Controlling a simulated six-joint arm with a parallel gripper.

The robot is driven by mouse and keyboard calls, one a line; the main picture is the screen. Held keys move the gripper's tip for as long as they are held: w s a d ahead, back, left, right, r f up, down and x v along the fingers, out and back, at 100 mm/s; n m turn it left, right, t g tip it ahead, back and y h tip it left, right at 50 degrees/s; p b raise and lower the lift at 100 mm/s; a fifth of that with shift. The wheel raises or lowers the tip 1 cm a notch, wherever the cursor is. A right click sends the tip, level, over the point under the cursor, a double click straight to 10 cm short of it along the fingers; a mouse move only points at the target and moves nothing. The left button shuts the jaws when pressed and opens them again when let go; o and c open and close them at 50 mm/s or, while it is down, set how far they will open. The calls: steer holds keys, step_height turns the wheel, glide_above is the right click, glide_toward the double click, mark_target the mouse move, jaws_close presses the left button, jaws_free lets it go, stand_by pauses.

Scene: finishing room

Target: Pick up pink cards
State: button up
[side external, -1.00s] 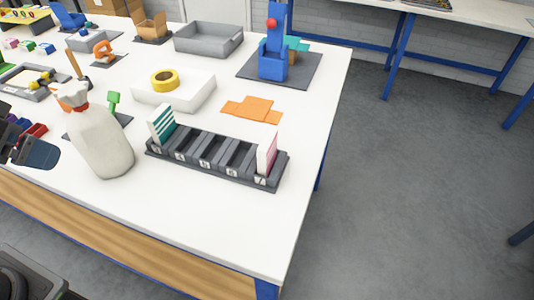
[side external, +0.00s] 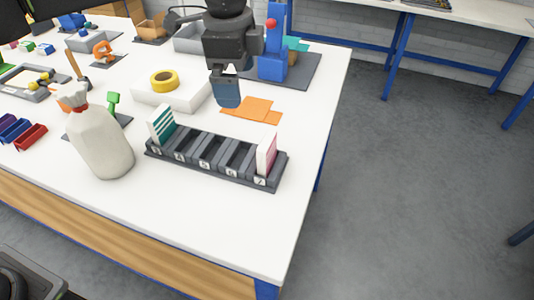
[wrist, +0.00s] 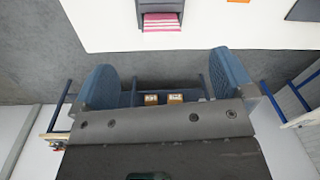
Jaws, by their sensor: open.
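The pink cards (side external: 267,153) stand upright as a white-and-pink stack in the right-end slot, marked 7, of a dark grey rack (side external: 205,175). In the wrist view the pink cards (wrist: 161,22) show as pink-striped edges in a grey slot at top centre, beyond the fingertips. My gripper (side external: 227,92) hangs fingers down above the table, behind the rack and by the orange sheets in the side view. The wrist view shows my gripper (wrist: 165,78) open, its blue fingers wide apart with nothing between them. It is apart from the cards.
Green-and-white cards (side external: 161,125) stand in the rack's left slot; the slots between look empty. Orange sheets (side external: 249,110) lie behind the rack. A white tray with yellow tape (side external: 164,79), a pale sack (side external: 101,139) and a blue fixture (side external: 273,62) stand nearby. The table's right edge is close to the rack.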

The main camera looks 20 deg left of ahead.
steer(key=m, duration=0.2)
glide_above(267, 140)
step_height(267, 140, down, 3)
steer(key=shift+g, duration=0.3)
steer(key=f, duration=0.9)
steer(key=shift+s+a, duration=0.15)
steer(key=shift+a, duration=0.05)
steer(key=shift+w+d+f, duration=0.1)
steer(key=shift+f, duration=1.25)
steer(key=shift+w+d+f, duration=0.1)
steer(key=shift+f, duration=1.2)
steer(key=c, duration=1)
steer(key=shift+o, duration=0.2)
steer(key=shift+r, duration=0.1)
